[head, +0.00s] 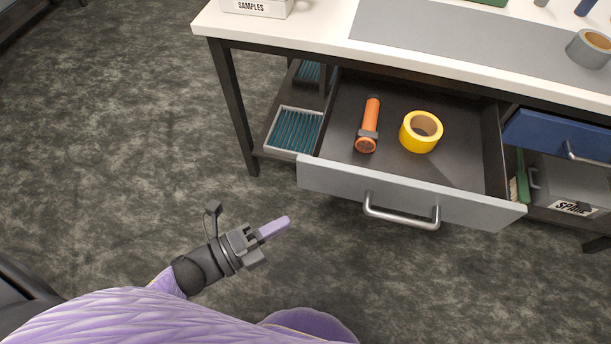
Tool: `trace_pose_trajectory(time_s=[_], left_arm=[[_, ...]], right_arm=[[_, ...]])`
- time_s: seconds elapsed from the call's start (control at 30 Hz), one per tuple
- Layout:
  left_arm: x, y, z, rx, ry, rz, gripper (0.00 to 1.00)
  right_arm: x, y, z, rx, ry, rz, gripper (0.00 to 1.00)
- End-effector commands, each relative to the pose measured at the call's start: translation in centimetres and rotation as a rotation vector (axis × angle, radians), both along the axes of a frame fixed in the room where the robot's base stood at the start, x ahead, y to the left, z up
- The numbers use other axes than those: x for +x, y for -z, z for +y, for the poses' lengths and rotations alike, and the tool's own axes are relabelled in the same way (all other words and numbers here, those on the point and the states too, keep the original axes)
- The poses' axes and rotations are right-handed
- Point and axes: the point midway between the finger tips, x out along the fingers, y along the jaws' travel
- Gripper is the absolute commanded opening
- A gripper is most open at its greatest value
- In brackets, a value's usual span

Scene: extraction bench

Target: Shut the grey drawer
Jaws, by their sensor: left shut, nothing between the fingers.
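The grey drawer (330,180) stands pulled out from under the bench, its front panel facing me. It has a silver bar handle (402,216) on the front. Inside lie an orange flashlight (369,125) and a roll of yellow tape (421,132). My left gripper (287,222) is shut and empty, over the floor to the left of the handle and apart from the drawer front. My right gripper is not in view.
A blue drawer (556,136) is at the right under the white bench top (320,30). A shelf below holds a tray of teal items (295,130) and a grey box marked SPARE (575,185). A SAMPLES box (256,8) and grey tape (589,48) stand on top. The floor in front is clear.

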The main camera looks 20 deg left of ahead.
Motion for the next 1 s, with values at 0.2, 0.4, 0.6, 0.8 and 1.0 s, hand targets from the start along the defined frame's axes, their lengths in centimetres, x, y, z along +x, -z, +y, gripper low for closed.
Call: trace_pose_trajectory(time_s=[0.2,0.4,0.6,0.8,1.0], left_arm=[[2.4,0.0,-2.4,0.001,0.011,-0.02,0.0],[5.7,0.0,-5.4,0.0,0.009,-0.018,0.0],[9.0,0.1,-6.8,0.003,0.007,-0.014,0.0],[10.9,0.0,-6.7,0.002,0.006,-0.01,0.0],[11.2,-0.2,-6.7,0.001,0.006,-0.009,0.0]], right_arm=[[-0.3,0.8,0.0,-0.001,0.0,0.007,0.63],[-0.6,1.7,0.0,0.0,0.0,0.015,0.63],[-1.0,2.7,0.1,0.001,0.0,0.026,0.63],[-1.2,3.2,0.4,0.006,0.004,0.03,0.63],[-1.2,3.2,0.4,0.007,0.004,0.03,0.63]])
